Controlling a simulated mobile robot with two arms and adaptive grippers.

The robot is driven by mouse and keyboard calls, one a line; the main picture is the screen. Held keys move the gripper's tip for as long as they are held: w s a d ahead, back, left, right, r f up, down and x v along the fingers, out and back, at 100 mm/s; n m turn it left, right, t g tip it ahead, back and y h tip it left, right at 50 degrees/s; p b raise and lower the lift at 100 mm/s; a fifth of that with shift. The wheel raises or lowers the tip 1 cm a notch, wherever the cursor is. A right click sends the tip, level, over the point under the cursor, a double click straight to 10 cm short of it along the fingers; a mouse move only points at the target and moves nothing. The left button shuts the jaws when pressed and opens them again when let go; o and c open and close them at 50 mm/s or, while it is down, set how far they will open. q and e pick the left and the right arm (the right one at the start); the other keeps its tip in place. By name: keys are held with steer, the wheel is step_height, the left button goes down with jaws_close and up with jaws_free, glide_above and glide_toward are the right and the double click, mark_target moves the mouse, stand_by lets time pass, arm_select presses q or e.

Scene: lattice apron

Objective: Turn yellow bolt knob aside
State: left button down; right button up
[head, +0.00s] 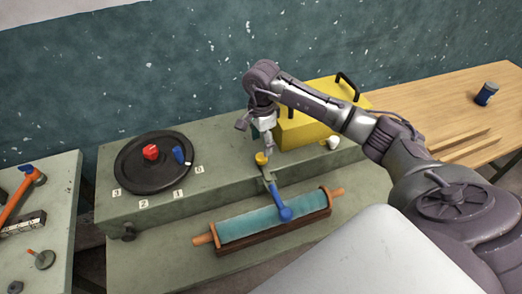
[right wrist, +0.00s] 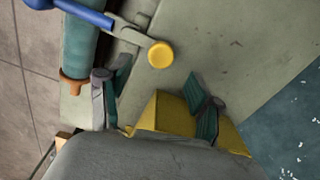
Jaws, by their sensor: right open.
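The yellow bolt knob (head: 262,159) is a small round cap on a metal bracket at the front edge of the grey-green bench top. In the right wrist view the knob (right wrist: 160,54) lies just beyond the fingertips, roughly between their lines. My right gripper (head: 268,146) points down above and close to the knob, apart from it as far as I can tell. Its two fingers are spread and empty in the wrist view (right wrist: 158,78). A blue lever (head: 276,194) with a ball end runs from the bracket over the teal roller. My left gripper is out of view.
The teal roller (head: 245,229) with orange handles lies in front of the bench step. A black dial plate (head: 130,165) with red and blue knobs is at left.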

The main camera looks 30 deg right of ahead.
mark_target(261, 156)
step_height(261, 156, down, 5)
steer(key=shift+f+p, duration=0.15)
steer(key=shift+p, duration=0.45)
steer(key=shift+f, duration=0.4)
steer(key=shift+c, duration=0.2)
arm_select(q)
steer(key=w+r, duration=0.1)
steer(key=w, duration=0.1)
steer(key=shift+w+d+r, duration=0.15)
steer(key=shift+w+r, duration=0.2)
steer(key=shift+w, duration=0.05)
arm_select(e)
steer(key=c, duration=1.1)
